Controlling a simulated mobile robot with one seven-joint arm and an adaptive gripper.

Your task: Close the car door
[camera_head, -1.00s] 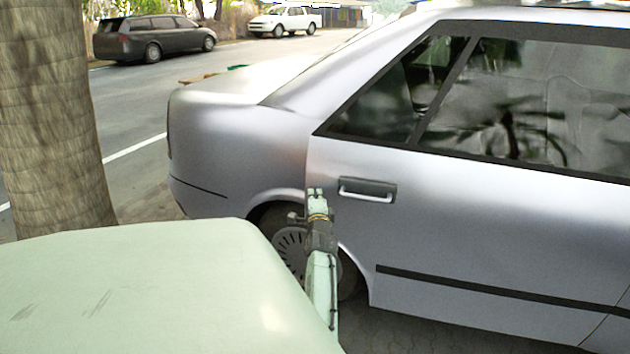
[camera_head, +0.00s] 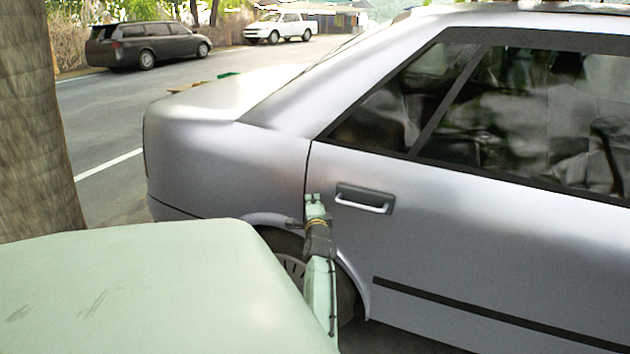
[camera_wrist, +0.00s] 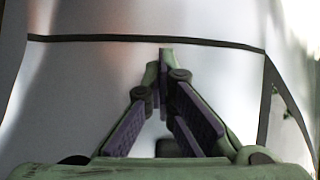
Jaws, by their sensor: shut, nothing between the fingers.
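The silver car door (camera_head: 470,255) is the rear side door, with a dark and silver handle (camera_head: 364,199) near its rear edge. A thin dark seam runs along that edge. The door looks nearly flush with the rear body panel; I cannot tell whether it is latched. My gripper (camera_head: 314,199) is just left of the handle, in front of the seam above the rear wheel. In the wrist view my gripper (camera_wrist: 162,56) is shut and empty, over pale car bodywork crossed by a dark line. Whether its tips touch the car is unclear.
A tree trunk (camera_head: 35,130) stands at the left. A dark parked car (camera_head: 148,44) and a white pickup (camera_head: 281,27) are across the road (camera_head: 100,95). The car's rear wheel (camera_head: 292,268) is partly hidden behind my arm.

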